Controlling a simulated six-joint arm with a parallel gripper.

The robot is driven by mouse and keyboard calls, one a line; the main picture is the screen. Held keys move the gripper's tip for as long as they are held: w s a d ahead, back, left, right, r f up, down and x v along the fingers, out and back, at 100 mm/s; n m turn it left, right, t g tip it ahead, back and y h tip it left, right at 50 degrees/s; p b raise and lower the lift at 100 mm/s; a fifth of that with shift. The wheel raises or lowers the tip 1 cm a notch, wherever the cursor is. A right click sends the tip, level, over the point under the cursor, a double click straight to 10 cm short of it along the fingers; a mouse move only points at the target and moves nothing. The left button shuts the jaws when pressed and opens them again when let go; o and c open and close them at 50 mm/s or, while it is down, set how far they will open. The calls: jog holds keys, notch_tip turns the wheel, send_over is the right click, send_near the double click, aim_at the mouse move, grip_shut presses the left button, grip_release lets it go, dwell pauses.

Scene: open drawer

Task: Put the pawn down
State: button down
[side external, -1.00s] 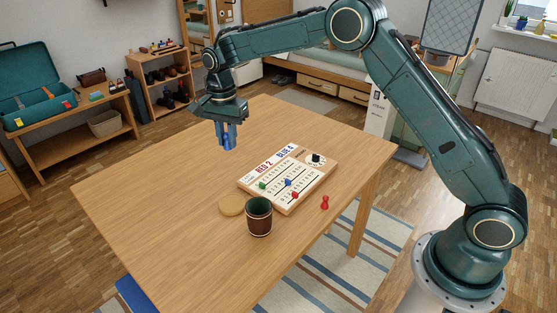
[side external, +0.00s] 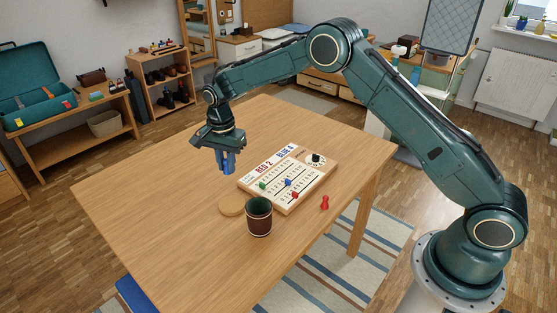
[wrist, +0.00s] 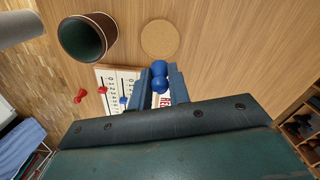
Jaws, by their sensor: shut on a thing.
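My gripper (side external: 228,168) is shut on a blue pawn, which shows between the two fingers in the wrist view (wrist: 160,78). In the side view the pawn is mostly hidden by the fingers. The gripper points down, low over the wooden table (side external: 150,190), left of the scoreboard. I cannot tell whether the pawn touches the table.
The scoreboard (side external: 272,192) with small pegs lies mid-table. A round wooden disc (side external: 231,204), a dark brown cup (side external: 259,217) and a red pawn (side external: 325,202) are near it. The table's left part is clear.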

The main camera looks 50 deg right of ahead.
aim_at(232, 203)
jog(key=shift+f, duration=5.85)
jog(key=shift+f, duration=0.1)
jog(key=c, duration=1.3)
grip_release()
notch_tip(232, 203, up, 11)
jog(key=shift+r, duration=0.65)
